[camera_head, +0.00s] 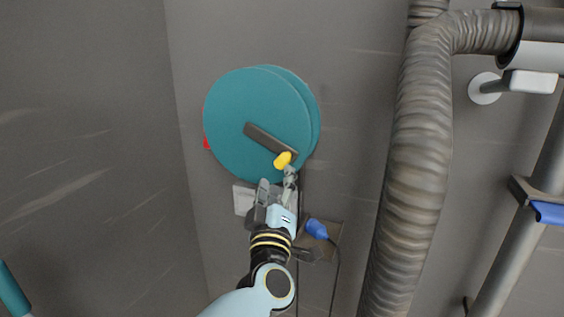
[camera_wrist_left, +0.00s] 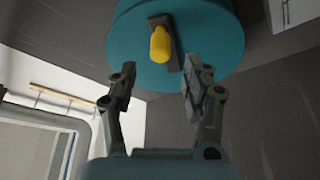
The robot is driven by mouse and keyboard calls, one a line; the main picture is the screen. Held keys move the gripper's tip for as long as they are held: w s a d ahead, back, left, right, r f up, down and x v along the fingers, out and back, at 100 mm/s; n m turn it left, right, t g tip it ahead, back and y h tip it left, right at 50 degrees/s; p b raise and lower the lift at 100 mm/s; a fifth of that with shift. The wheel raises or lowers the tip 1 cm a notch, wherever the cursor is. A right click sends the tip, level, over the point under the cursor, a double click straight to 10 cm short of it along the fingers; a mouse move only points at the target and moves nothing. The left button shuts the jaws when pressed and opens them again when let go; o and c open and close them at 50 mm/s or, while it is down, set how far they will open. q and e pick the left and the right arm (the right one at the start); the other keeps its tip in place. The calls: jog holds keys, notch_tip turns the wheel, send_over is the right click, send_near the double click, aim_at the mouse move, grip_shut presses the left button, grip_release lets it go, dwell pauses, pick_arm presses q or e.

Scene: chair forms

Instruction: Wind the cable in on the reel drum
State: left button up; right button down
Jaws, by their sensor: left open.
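The teal reel drum (camera_head: 235,105) is mounted on the grey wall. A dark crank arm (camera_head: 266,138) crosses its face and carries a yellow knob (camera_head: 283,160) at its lower right end. My left gripper (camera_head: 277,178) is open just below the knob. In the left wrist view, the yellow knob (camera_wrist_left: 160,44) shows above and between the spread fingers (camera_wrist_left: 155,85), apart from them. The dark cable (camera_head: 337,270) hangs below a blue plug (camera_head: 316,229) at the lower right of the drum. My right gripper is not in view.
A thick ribbed hose (camera_head: 417,150) runs down the wall right of the reel. A grey pipe with a blue-edged bracket (camera_head: 547,212) stands at the far right. A pale plate (camera_head: 243,199) sits below the drum. Bare wall lies left of the reel.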

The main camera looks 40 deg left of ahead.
aim_at(281, 167)
pick_arm(q)
jog(key=x, duration=0.7)
jog(key=shift+w+a, duration=0.15)
jog(key=shift+w, duration=0.15)
grip_shut()
